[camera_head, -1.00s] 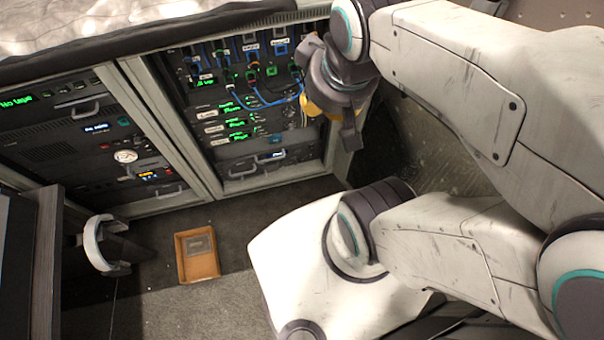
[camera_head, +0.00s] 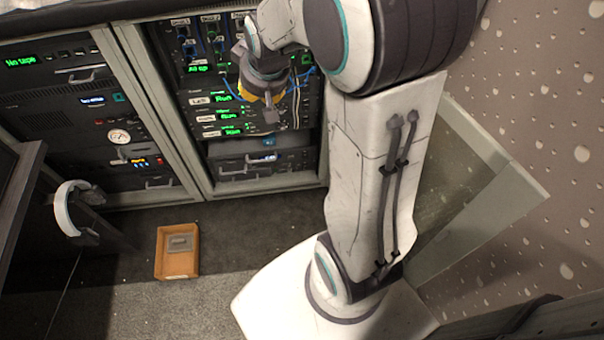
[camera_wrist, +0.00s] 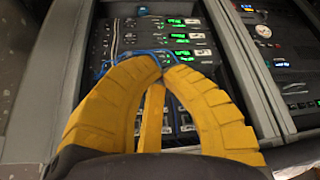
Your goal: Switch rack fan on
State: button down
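The right rack bay (camera_head: 205,168) stands ahead with dark equipment panels and several green displays. A row of units (camera_head: 228,115) shows green "Run" readouts, and the same units show in the wrist view (camera_wrist: 182,38). I cannot make out which control is the rack fan switch; part of the panel is hidden behind my arm. My gripper (camera_head: 262,97) is in front of these units, its yellow fingers pointing at the panel. In the wrist view its fingertips (camera_wrist: 165,66) come together with nothing visible between them, over blue cables (camera_wrist: 143,53). Contact with the panel cannot be told.
The left rack bay (camera_head: 90,130) has a round gauge (camera_head: 119,137) and displays. An orange tray (camera_head: 177,262) holding a grey item lies on the floor. A grey frame panel (camera_head: 480,225) stands right of my arm by the speckled wall. A curved white handle (camera_head: 66,208) is at left.

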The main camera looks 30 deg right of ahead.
jog(key=w+d+f+b, duration=0.2)
jog(key=w+f, duration=0.2)
jog(key=f, duration=0.2)
jog(key=w+d+f+t+b, duration=0.1)
jog(key=w+d+f+b, duration=0.15)
jog(key=f, duration=0.35)
jog(key=w+d+f+b, duration=0.2)
jog(key=w+f+b, duration=0.15)
jog(key=f, duration=0.35)
jog(key=m+t+h+b, duration=0.3)
jog(key=h+b, duration=0.1)
jog(key=b, duration=1.5)
send_near(305, 167)
jog(key=s+a+f, duration=0.2)
jog(key=s+f, duration=0.2)
jog(key=f, duration=0.3)
jog(key=shift+w, duration=0.1)
jog(key=shift+w+d+r+b, duration=0.15)
jog(key=shift+w+d+b, duration=0.45)
jog(key=shift+w, duration=0.65)
jog(key=shift+w+d+r+b, duration=0.15)
jog(key=shift+w+d+b, duration=0.45)
jog(key=shift+w, duration=0.7)
jog(key=shift+w+d+r+b, duration=0.2)
jog(key=shift+w+d+b, duration=0.35)
jog(key=shift+w, duration=0.7)
